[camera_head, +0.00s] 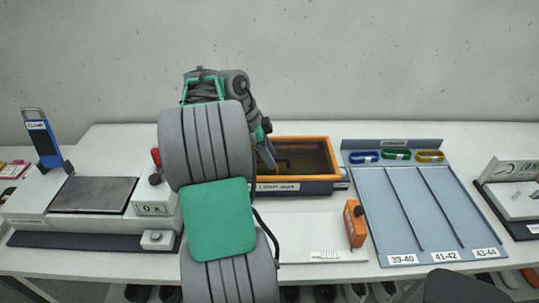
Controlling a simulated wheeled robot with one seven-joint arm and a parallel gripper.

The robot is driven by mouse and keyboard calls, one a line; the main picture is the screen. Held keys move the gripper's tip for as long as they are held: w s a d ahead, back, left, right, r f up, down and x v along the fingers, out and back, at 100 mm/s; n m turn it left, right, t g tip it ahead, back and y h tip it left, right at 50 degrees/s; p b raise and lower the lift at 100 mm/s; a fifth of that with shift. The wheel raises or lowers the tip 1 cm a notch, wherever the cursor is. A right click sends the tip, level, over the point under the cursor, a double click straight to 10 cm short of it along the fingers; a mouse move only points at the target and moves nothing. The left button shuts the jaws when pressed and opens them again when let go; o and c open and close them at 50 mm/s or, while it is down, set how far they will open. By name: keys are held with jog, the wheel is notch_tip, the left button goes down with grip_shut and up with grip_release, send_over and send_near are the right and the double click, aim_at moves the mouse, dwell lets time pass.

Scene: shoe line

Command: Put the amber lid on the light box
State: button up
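The box (300,187) stands at the back of the white table, right of my arm. It has a dark body, a label on its front that is hard to read, and an orange-amber rim (300,141). Inside the rim is a dark amber-brown surface; I cannot tell whether this is a see-through amber lid or the box's interior. No separate amber lid shows elsewhere. My gripper (273,158) is at the left part of the box, over or within the rim. My arm hides most of it and the box's left end, so its opening is unclear.
A grey sorting tray (375,205) with size labels and several coloured rings lies at right. A small orange device (355,223) stands at its left edge. A scale-like machine (95,193) is at left, with a blue clamp-like holder (42,142). Some table in front of the box is bare.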

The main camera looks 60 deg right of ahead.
jog(key=p+v, duration=0.3)
jog(key=v, duration=0.4)
jog(key=shift+w+a+r, duration=0.1)
jog(key=shift+w+r, duration=0.05)
jog(key=shift+r, duration=0.2)
